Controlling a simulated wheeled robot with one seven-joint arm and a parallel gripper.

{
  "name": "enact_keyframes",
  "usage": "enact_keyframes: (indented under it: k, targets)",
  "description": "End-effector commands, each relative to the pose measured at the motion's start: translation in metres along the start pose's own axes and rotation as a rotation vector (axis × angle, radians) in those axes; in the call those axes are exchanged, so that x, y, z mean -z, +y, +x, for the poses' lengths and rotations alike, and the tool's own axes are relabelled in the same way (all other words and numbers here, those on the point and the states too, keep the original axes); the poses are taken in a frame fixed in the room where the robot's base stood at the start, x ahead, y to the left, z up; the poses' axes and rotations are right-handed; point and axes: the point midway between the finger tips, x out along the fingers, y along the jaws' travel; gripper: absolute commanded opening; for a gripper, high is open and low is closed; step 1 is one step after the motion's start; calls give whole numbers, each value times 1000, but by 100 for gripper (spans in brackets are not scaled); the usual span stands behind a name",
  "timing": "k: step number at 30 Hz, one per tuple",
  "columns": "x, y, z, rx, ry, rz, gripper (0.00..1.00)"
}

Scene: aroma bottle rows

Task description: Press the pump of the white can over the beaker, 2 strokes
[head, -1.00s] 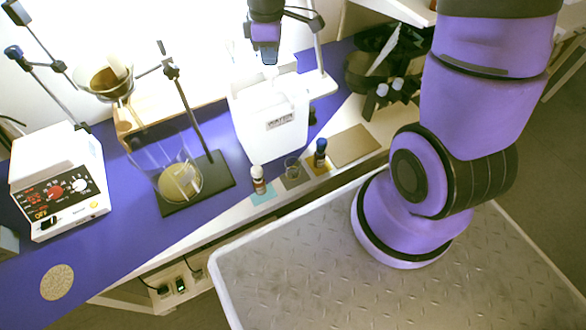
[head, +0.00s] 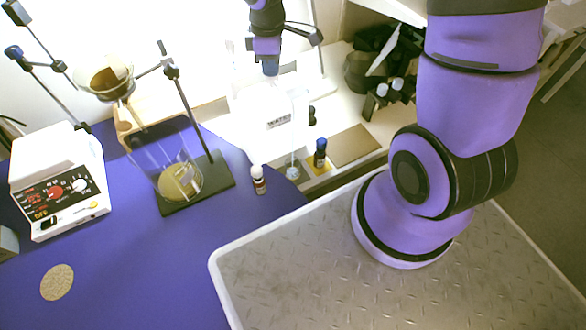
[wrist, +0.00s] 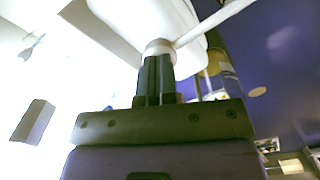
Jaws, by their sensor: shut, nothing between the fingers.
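The white can (head: 272,118) stands at the back of the bench and looks washed out in the head view. In the wrist view its white body (wrist: 150,14) lies beyond the pump head (wrist: 158,47), whose thin spout (wrist: 222,17) runs to the upper right. My gripper (head: 270,68) is above the can in the head view. In the wrist view its shut fingers (wrist: 156,62) meet the pump head from above, with nothing between them. The small clear beaker (head: 292,170) stands in front of the can. A pale vertical streak shows above the beaker.
A white-capped bottle (head: 258,180) stands left of the beaker and a dark blue bottle (head: 320,152) right of it. A stand (head: 184,110) with glassware and a white hotplate (head: 60,190) are farther left. The front blue surface (head: 150,270) is mostly clear.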

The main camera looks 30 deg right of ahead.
Motion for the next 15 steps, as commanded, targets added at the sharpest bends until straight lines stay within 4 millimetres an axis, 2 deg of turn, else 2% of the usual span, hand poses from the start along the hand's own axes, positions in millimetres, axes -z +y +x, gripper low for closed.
enact_keyframes:
  k: [9, 15]
  targets:
    - [-1, 0, 3, 2, -1, 0, 0]
    - [0, 0, -2, 1, 0, 1, 0]
